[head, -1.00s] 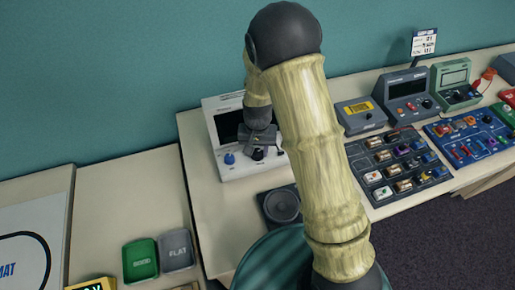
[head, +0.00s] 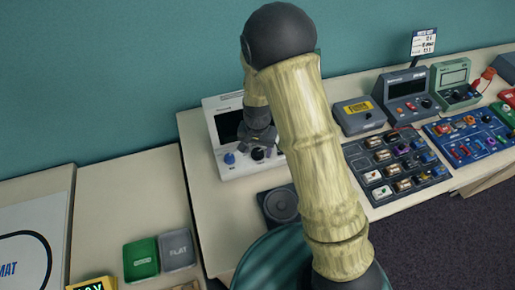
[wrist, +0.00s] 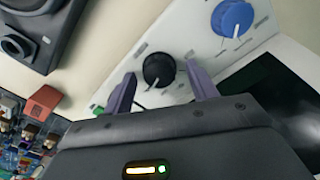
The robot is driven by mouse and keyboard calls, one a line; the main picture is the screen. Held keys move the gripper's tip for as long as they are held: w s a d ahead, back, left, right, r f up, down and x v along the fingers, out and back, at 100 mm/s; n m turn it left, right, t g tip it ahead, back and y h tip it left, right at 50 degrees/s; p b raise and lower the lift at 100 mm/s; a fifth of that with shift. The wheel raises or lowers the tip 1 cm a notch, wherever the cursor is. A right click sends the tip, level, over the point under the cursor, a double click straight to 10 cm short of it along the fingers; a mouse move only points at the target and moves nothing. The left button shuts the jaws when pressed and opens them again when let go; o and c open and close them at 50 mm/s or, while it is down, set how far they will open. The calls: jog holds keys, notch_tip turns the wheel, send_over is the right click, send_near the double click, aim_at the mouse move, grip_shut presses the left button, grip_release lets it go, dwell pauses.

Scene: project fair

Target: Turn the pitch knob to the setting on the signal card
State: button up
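A white device (head: 240,166) with a dark screen stands on the table. Its front has a blue knob (head: 229,158) on the left and a black knob (head: 258,154) on the right. I cannot read which is labelled pitch. In the wrist view, the black knob (wrist: 158,70) lies between the fingertips of my gripper (wrist: 161,72), with gaps on both sides. The gripper is open and holds nothing. The blue knob (wrist: 232,18) is off to the upper right. The signal card (head: 424,43) stands on a post at the back; its small print is not legible.
A dark speaker (head: 282,205) lies just in front of the white device. Right of my arm are a module board (head: 408,188), grey boxes and a blue board (head: 470,138). Green and grey trays (head: 177,249) sit at lower left.

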aim_at(258, 151)
jog(key=shift+r, duration=0.1)
notch_tip(258, 151, up, 17)
jog(key=b, duration=0.1)
jog(key=shift+b, duration=0.35)
dwell(0.3)
jog(key=shift+r, duration=0.1)
jog(key=s+d+f+n+t, duration=0.2)
jog(key=s+d+f+n, duration=0.1)
jog(key=s+d, duration=0.9)
jog(key=shift+s+d+f+t, duration=0.15)
jog(key=shift+s+d+t, duration=0.2)
jog(key=shift+d, duration=0.4)
